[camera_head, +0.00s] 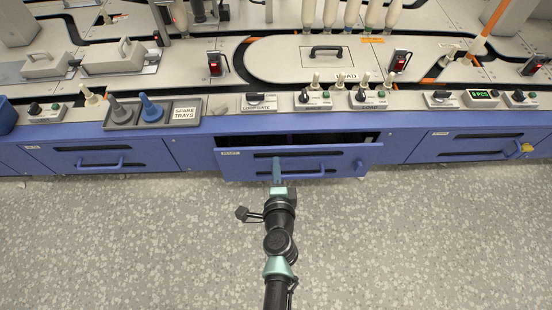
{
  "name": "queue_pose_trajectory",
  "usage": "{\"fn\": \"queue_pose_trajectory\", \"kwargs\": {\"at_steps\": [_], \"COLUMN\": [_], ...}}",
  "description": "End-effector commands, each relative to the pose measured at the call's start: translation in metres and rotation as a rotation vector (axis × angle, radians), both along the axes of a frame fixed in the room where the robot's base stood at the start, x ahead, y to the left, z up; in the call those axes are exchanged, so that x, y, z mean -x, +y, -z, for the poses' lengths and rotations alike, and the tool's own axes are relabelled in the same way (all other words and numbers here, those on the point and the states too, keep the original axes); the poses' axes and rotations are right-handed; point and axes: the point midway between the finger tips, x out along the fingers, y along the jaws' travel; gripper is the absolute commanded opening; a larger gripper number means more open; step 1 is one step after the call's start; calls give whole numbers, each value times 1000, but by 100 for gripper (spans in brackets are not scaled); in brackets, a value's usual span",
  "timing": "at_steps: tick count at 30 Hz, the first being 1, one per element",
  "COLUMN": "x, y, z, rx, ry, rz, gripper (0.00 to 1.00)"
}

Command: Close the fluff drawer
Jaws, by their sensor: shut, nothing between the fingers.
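The drawer (345,158) in the middle of the blue cabinet front is pulled part way out. A dark gap shows above its front panel. The small label at its upper left is too small to read. A blue bar handle runs across its front. My gripper (277,172) is shut and empty at the drawer front, left of the panel's middle, by the left part of the handle. I cannot tell whether it touches the panel or the handle. The drawer's contents are hidden in shadow.
A drawer on the left (88,158) and a drawer on the right (470,143) sit flush in the cabinet. A yellow item (526,148) is on the right drawer. A grey tray (188,112) holds cones on the worktop edge. The speckled floor (400,240) in front is clear.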

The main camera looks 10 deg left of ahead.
Motion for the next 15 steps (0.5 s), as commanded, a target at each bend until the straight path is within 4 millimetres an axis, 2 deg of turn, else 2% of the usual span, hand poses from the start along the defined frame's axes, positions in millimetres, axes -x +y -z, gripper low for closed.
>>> {"fn": "queue_pose_trajectory", "kwargs": {"at_steps": [6,15], "x": [-19,-23], "y": [5,7], "z": [0,0], "rx": [-1,0], "ry": [1,1], "rz": [0,-1], "gripper": [0,0]}}
